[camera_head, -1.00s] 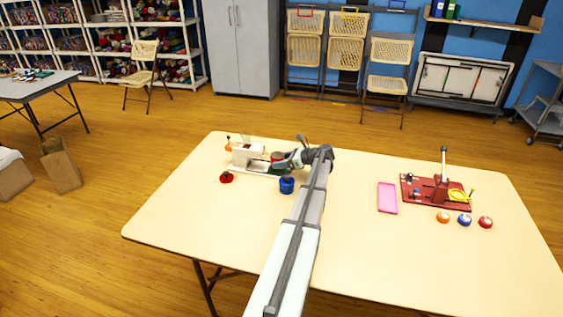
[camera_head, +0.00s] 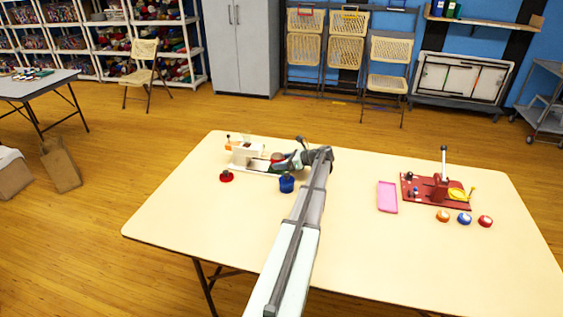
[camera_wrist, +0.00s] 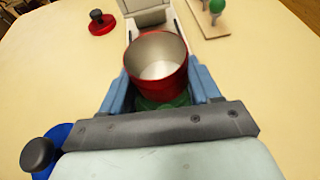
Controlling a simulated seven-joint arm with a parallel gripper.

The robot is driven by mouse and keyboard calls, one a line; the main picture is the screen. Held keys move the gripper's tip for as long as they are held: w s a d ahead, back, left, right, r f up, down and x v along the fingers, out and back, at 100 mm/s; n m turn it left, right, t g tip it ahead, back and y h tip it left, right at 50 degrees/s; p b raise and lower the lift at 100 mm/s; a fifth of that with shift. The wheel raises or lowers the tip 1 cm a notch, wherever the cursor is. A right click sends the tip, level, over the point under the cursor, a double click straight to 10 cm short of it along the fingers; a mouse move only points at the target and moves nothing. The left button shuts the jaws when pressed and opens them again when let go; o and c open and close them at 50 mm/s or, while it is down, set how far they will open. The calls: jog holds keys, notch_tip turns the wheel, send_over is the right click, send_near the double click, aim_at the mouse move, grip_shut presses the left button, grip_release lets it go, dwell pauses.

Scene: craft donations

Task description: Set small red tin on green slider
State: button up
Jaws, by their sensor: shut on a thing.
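The small red tin (camera_wrist: 157,66) is upright and open-topped, with a silvery, empty-looking inside. My gripper (camera_wrist: 161,84) is shut on it, one blue finger on each side. The green slider (camera_wrist: 165,103) shows just under the tin's near side, in front of a white machine (camera_wrist: 149,16). I cannot tell whether the tin's base touches the slider. In the head view the tin (camera_head: 277,157) is at the right end of the white machine (camera_head: 245,155), partly hidden by my gripper (camera_head: 284,161).
A red disc with a black knob (camera_head: 226,177) and a blue one (camera_head: 287,185) stand close by on the cream table (camera_head: 200,220). A small board with a green ball (camera_wrist: 216,6) is beyond the machine. A pink tray (camera_head: 387,197) and red press (camera_head: 438,188) are to the right.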

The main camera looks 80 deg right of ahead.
jog(key=shift+f, duration=0.2)
jog(key=o, duration=0.9)
jog(key=shift+s, duration=0.1)
jog(key=shift+v, duration=5.4)
jog(key=shift+r, duration=0.15)
